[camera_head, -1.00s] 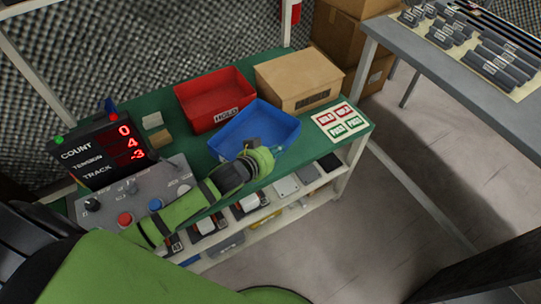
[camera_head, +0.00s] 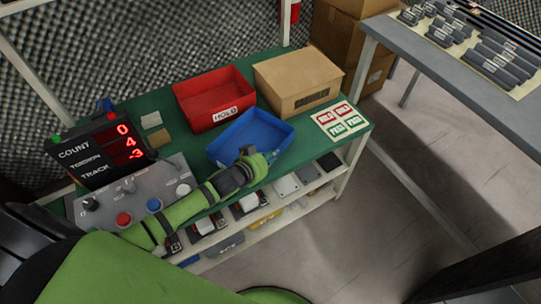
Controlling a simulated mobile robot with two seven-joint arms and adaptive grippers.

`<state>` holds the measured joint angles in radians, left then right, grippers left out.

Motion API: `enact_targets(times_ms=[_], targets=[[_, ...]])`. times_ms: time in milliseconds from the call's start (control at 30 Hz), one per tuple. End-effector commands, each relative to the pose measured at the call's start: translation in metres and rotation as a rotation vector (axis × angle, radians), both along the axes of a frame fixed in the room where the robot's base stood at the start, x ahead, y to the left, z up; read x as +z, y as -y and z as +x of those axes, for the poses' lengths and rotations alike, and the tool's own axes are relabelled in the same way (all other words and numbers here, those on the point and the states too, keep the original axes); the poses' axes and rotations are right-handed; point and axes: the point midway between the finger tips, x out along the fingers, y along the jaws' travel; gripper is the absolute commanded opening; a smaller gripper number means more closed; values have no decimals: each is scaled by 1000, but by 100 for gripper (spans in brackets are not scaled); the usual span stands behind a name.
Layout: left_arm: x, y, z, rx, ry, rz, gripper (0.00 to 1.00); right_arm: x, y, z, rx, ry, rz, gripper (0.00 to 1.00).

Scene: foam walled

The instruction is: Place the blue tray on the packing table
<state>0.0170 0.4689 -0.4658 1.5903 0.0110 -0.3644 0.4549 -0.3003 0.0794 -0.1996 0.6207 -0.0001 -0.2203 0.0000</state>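The blue tray (camera_head: 250,132) is an empty, open box on the green-topped table (camera_head: 297,142), near its front edge, in front of the red tray and the cardboard box. I cannot tell whether it rests flat on the top. A grey table (camera_head: 455,92) stands at the right. My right gripper is out of view.
A red tray (camera_head: 213,97) marked HOLD and a cardboard box (camera_head: 298,78) stand behind the blue tray. Label cards (camera_head: 342,121) lie to its right. A counter display (camera_head: 103,150) and a button panel (camera_head: 135,190) are at the left. Open floor separates the tables.

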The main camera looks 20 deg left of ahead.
Motion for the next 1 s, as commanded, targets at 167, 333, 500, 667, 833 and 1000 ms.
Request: enact_targets(times_ms=[167, 333, 500, 667, 833, 1000], targets=[[0, 0, -1, -1, -2, 0, 32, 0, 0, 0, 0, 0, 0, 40], [0, 0, 0, -1, -1, 0, 32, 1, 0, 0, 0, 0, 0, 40], [7, -2, -9, -1, -4, 1, 32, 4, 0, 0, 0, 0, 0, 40], [22, -9, -34, -1, -4, 1, 32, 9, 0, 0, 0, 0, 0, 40], [39, -17, -66, -1, -4, 1, 32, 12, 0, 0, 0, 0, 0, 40], [52, -23, -89, 0, -4, 0, 32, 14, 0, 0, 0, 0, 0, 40]])
